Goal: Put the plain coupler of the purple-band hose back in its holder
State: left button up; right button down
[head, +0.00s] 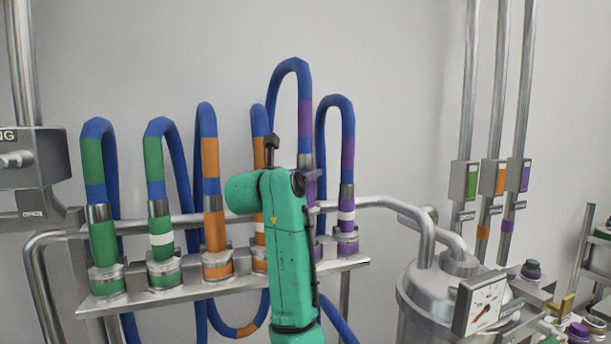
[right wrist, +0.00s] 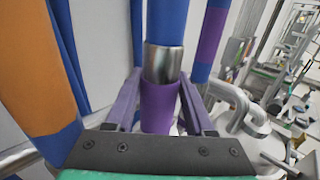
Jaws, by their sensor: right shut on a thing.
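The purple-band hose (head: 305,118) arches higher than the other hoses. Its plain purple coupler (right wrist: 159,105), with a silver collar above and no white ring in sight, stands roughly upright in the right wrist view. My right gripper (right wrist: 160,92) is shut on this coupler, with purple fingers on both sides. In the head view my right gripper (head: 312,187) is partly behind my green arm. The coupler's lower end and most of its holder are hidden, so I cannot tell how they meet. My left gripper is not in view.
Orange and green couplers stand in the rack to the left. A steel vessel with a gauge (head: 484,306) and bent pipes stands at the right.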

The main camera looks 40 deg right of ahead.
aim_at(307, 196)
jog(key=shift+w+d+f, duration=0.15)
jog(key=shift+d+f, duration=0.15)
jog(key=shift+d, duration=0.05)
jog(key=shift+w+d+f+b, duration=0.1)
jog(key=shift+d+f+b, duration=0.1)
jog(key=shift+f+b, duration=0.95)
jog(key=shift+f, duration=0.05)
jog(key=shift+w+d+f+b, duration=0.1)
jog(key=shift+d+f+b, duration=0.15)
jog(key=shift+f, duration=0.2)
jog(key=shift+a+f+b, duration=0.25)
jog(key=shift+f+b, duration=0.7)
jog(key=shift+b, duration=0.05)
jog(key=shift+f, duration=0.1)
